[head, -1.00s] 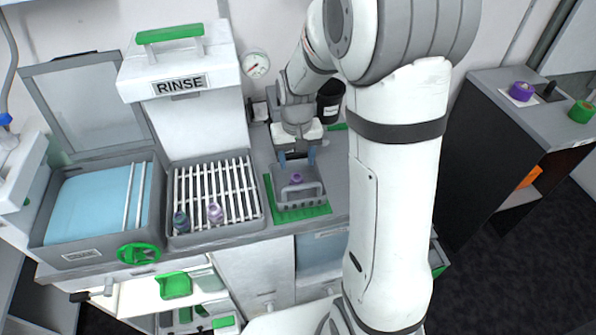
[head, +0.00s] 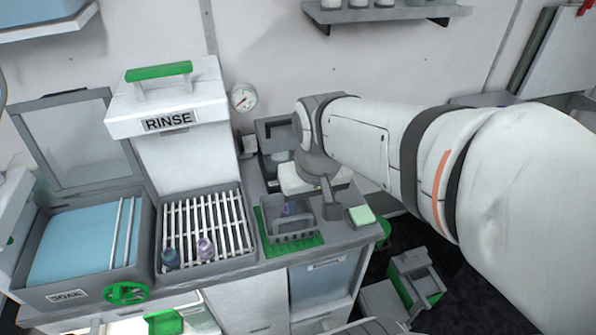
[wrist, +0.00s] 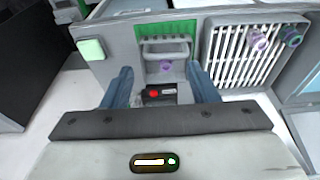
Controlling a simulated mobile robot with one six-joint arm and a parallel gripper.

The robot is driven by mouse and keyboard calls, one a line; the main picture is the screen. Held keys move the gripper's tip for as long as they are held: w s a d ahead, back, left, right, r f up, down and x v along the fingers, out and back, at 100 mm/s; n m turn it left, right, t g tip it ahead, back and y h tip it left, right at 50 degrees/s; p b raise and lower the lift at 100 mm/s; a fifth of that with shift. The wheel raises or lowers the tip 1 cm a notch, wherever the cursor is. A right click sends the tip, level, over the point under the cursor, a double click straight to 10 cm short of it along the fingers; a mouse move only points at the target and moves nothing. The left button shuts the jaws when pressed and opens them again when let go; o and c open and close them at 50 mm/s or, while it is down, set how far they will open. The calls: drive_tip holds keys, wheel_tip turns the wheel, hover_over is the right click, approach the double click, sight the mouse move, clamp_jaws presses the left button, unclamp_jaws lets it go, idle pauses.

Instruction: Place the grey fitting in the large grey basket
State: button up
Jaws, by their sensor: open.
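A grey basket (head: 292,237) with a raised handle stands on a green mat at the right of the counter. It also shows in the wrist view (wrist: 165,48). A small purple fitting (wrist: 166,66) is inside it. A dark blue-grey fitting (head: 170,257) and a pale lilac fitting (head: 205,247) stand on the white slatted rack; I cannot tell whether either is the grey fitting. My gripper (wrist: 160,70) is open, its blue fingers apart. In the head view it is above the counter behind the basket, its fingers mostly hidden. A dark part with a red spot (wrist: 155,93) shows between the fingers, unclear.
The blue soak basin (head: 85,240) is at the left, beside the slatted rack (head: 230,215). The tall RINSE unit (head: 175,125) stands behind the rack. A pale green block (head: 361,215) lies at the counter's right end. A grey and green crate (head: 418,285) is below, right.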

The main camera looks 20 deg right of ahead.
drive_tip(key=s, duration=0.3)
drive_tip(key=shift+s+d, duration=0.15)
drive_tip(key=shift+d, duration=0.1)
